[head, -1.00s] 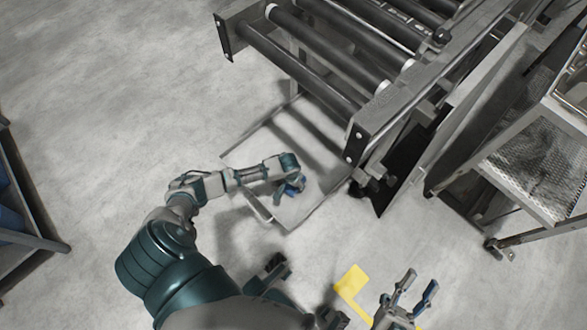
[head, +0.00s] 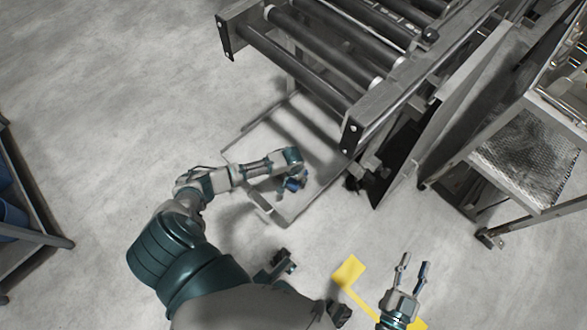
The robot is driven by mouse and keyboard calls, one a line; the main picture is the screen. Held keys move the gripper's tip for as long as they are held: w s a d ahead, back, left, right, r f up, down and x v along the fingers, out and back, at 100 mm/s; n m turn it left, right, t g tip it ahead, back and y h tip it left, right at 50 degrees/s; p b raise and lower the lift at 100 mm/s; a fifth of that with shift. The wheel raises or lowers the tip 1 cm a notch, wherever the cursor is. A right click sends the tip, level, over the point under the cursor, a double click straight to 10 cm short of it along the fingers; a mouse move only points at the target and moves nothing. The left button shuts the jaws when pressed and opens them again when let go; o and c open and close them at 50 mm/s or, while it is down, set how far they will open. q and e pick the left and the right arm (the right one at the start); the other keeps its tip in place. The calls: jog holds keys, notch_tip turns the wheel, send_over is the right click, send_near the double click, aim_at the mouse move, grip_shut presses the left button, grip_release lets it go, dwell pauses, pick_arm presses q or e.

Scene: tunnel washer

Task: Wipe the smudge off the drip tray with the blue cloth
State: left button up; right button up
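The drip tray (head: 318,170) is a shallow grey tray on the floor under the end of the roller conveyor. My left gripper (head: 289,190) points down over the tray's near part. A small patch of blue shows at its fingers; I cannot tell whether this is the blue cloth or part of the gripper. The wrist hides much of the fingers and the surface below. I cannot make out a smudge; dark bands on the tray look like roller shadows. My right gripper (head: 415,268) is open and empty over the floor at the lower right.
The roller conveyor (head: 300,65) overhangs the tray's far part. A wheeled metal rack (head: 530,155) stands at the right. A shelf with blue bins (head: 12,215) is at the left edge. Yellow floor marking (head: 350,272) lies near my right gripper. Open floor lies left of the tray.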

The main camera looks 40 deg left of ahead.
pick_arm(q)
jog(key=shift+d+r+p, duration=0.4)
jog(key=shift+d+r, duration=0.3)
jog(key=shift+r, duration=0.35)
jog(key=shift+a+r+p, duration=0.25)
jog(key=shift+a+p, duration=0.45)
jog(key=shift+a, duration=0.05)
jog(key=shift+d+r+p, duration=0.6)
jog(key=shift+d+r, duration=0.05)
jog(key=shift+r, duration=0.2)
jog(key=shift+a+r, duration=0.2)
jog(key=shift+a+p, duration=0.3)
jog(key=shift+p, duration=0.1)
jog(key=shift+d+r, duration=0.1)
jog(key=shift+d, duration=0.15)
jog(key=shift+d+r, duration=0.1)
jog(key=shift+d, duration=0.1)
pick_arm(e)
jog(key=s+d+f+g+h, duration=0.2)
jog(key=s+d+f+g, duration=0.3)
jog(key=f+g, duration=0.3)
notch_tip(320, 180, down, 2)
jog(key=shift+s+d+f+g, duration=0.1)
jog(key=shift+s+d+g, duration=0.25)
jog(key=shift+s, duration=0.45)
